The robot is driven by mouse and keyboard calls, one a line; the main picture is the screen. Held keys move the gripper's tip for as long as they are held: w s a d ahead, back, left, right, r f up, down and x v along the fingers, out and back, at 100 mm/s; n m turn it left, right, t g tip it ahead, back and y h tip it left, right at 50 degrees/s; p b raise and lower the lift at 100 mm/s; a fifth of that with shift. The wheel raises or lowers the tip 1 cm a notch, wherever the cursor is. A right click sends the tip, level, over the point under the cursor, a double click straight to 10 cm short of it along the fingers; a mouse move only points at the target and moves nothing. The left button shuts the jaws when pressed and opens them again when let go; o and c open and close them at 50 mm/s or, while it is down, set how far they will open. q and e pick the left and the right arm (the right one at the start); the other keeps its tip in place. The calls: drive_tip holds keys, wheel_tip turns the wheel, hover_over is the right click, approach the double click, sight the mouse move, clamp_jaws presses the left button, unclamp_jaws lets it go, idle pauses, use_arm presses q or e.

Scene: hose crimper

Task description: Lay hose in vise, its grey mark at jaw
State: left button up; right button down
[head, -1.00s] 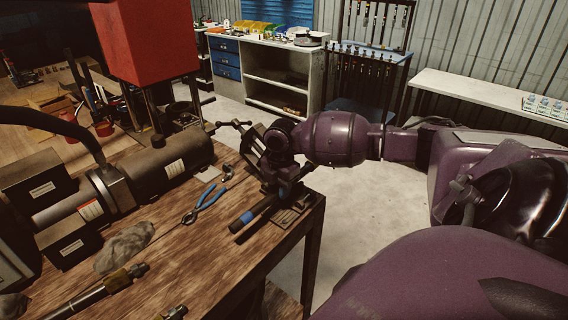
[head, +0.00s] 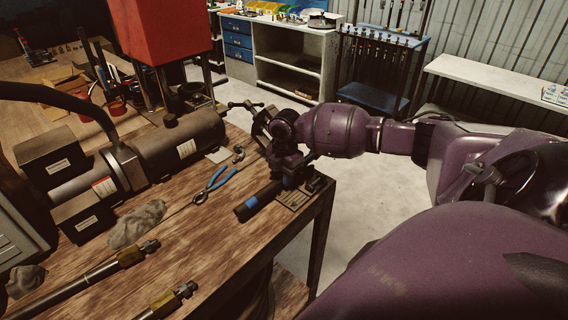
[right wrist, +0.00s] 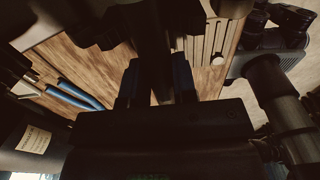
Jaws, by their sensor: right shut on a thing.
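The hose (head: 262,198) is a short dark piece with a blue band, lying low at the right corner of the workbench. Its near end points down and left; its far part is hidden under my right gripper. In the right wrist view the fingers (right wrist: 155,88) show dark with blue sides, and deep shadow hides much of the grip. I cannot make out a grey mark, or whether the hose rests between the vise jaws. My left gripper is not in view.
Blue-handled pliers (head: 212,184) lie left of the hose. A grey rag (head: 137,224) and hose pieces with brass fittings (head: 130,256) lie nearer on the workbench (head: 200,235). A motor-like machine (head: 170,150) fills the back left. Open floor lies right of the bench.

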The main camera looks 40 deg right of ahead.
drive_tip(key=shift+f, duration=0.15)
idle(0.6)
drive_tip(key=c, duration=0.8)
unclamp_jaws()
drive_tip(key=r, duration=0.5)
drive_tip(key=r+b, duration=0.1)
drive_tip(key=r, duration=0.3)
drive_tip(key=shift+d+r, duration=0.2)
drive_tip(key=shift+r, duration=0.75)
drive_tip(key=shift+f, duration=0.1)
